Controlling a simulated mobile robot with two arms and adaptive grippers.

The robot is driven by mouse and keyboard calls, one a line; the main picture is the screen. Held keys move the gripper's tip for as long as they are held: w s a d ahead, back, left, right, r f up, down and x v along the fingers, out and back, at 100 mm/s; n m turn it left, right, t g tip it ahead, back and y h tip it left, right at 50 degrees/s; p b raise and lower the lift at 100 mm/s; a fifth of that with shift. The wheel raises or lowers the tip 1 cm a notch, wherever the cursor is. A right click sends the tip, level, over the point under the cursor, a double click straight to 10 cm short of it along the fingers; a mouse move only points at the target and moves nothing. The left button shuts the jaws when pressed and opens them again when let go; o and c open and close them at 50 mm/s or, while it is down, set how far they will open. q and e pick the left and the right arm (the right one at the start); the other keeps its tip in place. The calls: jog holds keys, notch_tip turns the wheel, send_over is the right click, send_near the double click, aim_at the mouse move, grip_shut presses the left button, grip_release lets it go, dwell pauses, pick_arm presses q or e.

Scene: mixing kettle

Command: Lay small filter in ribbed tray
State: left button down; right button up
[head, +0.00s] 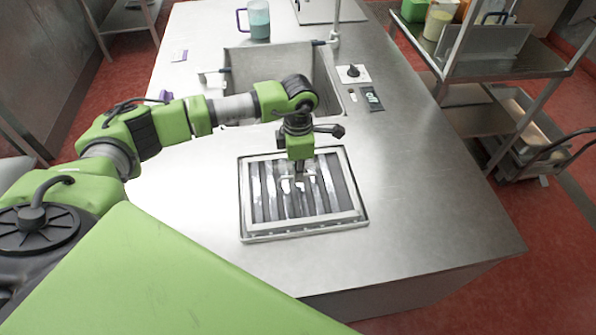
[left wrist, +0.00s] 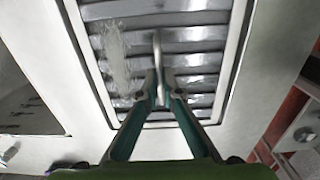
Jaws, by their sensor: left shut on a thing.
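The ribbed tray (head: 305,229) is a rectangular metal tray with a pale rim and dark and bright slats. It lies flat near the front of the steel counter, and its rim also shows in the left wrist view (left wrist: 237,60). My left gripper (head: 299,172) points down over the tray's middle. In the left wrist view its fingers (left wrist: 160,98) close on a thin grey piece, seen nearly edge-on, which I take to be the small filter (left wrist: 158,58). Whether it touches the slats I cannot tell. My right gripper is out of view.
Behind the tray is a sink (head: 268,68), with a black knob (head: 352,71) and a dark packet (head: 371,98) to its right. A jug of blue liquid (head: 259,20) stands at the back. The counter right of the tray is clear. A loaded metal rack (head: 495,68) stands further right.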

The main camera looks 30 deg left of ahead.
pick_arm(q)
jog(key=shift+r, duration=0.1)
jog(key=c, duration=2.1)
grip_release()
jog(key=shift+c, duration=0.2)
jog(key=o, duration=0.5)
jog(key=shift+c, duration=0.2)
jog(key=shift+r+p, duration=1.9)
jog(key=shift+r, duration=1.55)
